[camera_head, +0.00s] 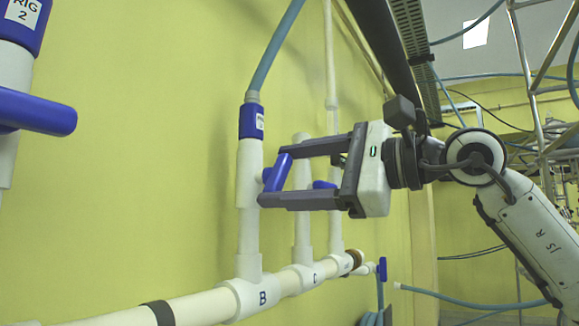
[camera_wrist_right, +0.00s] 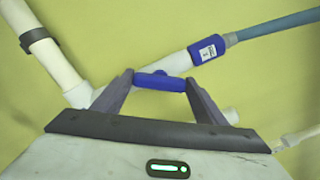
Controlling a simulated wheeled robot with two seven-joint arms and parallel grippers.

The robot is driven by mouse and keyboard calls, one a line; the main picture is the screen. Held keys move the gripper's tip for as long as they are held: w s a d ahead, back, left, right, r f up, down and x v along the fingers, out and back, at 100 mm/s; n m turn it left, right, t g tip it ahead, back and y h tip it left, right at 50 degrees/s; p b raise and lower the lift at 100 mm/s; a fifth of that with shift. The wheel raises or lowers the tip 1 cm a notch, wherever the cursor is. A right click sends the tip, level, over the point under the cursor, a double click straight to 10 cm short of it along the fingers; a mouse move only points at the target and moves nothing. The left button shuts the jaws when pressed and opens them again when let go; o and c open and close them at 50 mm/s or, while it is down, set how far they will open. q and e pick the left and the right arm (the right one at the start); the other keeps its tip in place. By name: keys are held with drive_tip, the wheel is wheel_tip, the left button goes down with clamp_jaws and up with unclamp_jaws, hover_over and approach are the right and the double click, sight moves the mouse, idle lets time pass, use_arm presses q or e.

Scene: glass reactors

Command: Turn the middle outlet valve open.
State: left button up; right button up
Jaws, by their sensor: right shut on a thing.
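A white upright pipe (camera_head: 249,215) on the tee marked B carries a valve with a blue handle (camera_head: 278,173). The handle stands out from the pipe and looks tilted from it. My right gripper (camera_head: 272,176) comes in from the right and is shut on this handle, one finger at each end. In the right wrist view the blue handle (camera_wrist_right: 160,81) lies between both fingertips, in front of the white pipe, and its ends touch or nearly touch them. My left gripper is not in view.
A nearer pipe with a blue handle (camera_head: 38,112) and a "RIG 2" label is at the left edge. Behind my gripper, pipe C (camera_head: 303,230) has another blue handle (camera_head: 324,184). A horizontal manifold (camera_head: 205,305) runs below. A blue hose (camera_head: 275,48) rises from the gripped pipe.

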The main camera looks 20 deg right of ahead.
drive_tip(key=n, duration=0.2)
drive_tip(key=shift+n+p, duration=0.3)
drive_tip(key=shift+p, duration=0.1)
drive_tip(key=shift+n+p, duration=0.45)
drive_tip(key=shift+n, duration=1.25)
drive_tip(key=o, duration=1.1)
drive_tip(key=shift+c, duration=0.2)
